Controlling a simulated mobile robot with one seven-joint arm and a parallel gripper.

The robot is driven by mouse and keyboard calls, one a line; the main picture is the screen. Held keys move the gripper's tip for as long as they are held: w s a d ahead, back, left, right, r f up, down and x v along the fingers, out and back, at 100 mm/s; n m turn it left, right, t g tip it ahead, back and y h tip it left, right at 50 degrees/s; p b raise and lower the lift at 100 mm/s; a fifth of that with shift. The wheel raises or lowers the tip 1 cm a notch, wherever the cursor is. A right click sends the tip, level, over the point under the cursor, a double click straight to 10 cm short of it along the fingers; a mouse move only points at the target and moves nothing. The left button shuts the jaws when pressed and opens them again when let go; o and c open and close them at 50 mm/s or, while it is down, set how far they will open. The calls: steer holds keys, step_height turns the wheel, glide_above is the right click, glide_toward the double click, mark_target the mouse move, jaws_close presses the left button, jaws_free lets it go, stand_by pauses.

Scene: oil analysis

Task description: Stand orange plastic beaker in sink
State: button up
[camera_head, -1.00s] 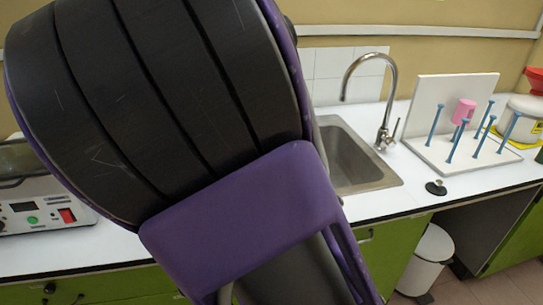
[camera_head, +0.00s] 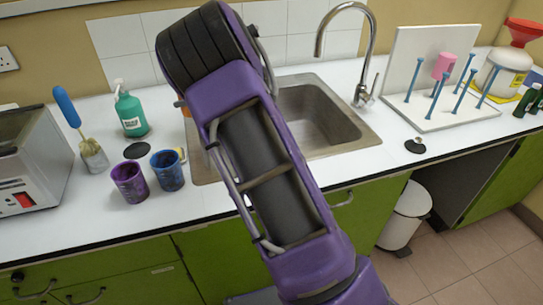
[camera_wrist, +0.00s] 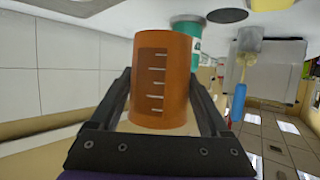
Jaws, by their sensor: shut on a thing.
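The orange plastic beaker (camera_wrist: 162,75) is between the two fingers of my gripper (camera_wrist: 163,95) in the wrist view, with its graduation marks facing the camera. My gripper is shut on it. The visible part of the basin looks empty. I cannot tell how high the beaker is above the sink.
A steel faucet (camera_head: 372,62) stands behind the sink. Left of it are a green soap bottle (camera_head: 130,112), a purple cup (camera_head: 130,184), a blue cup (camera_head: 167,172) and a blue-handled brush (camera_head: 68,107). A drying rack (camera_head: 440,118) with a pink beaker (camera_head: 443,66) stands right. A black stopper (camera_head: 414,146) lies in front.

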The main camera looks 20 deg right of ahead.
steer(key=s+d+f+n+g+y+b, duration=0.1)
steer(key=s+d+f+n+g+y, duration=0.1)
steer(key=s+d+f+n+g, duration=0.45)
steer(key=s+d+f+n+g+y+b, duration=0.1)
steer(key=d+f+n+g+b, duration=0.15)
steer(key=f, duration=0.65)
steer(key=shift+m, duration=0.4)
steer(key=shift+s+d+f+b, duration=0.1)
steer(key=shift+d+f, duration=0.1)
steer(key=shift+f, duration=1.4)
steer(key=shift+s+d+f+b, duration=0.1)
steer(key=shift+d+f, duration=0.1)
steer(key=shift+f, duration=1.45)
steer(key=shift+d+f+b, duration=0.1)
steer(key=shift+d+f, duration=0.1)
steer(key=shift+f, duration=1.4)
steer(key=shift+f, duration=0.15)
steer(key=shift+f, duration=0.15)
steer(key=o, duration=1.2)
steer(key=shift+r, duration=0.3)
steer(key=v, duration=1.2)
steer(key=shift+s+f, duration=0.1)
steer(key=shift+f, duration=0.05)
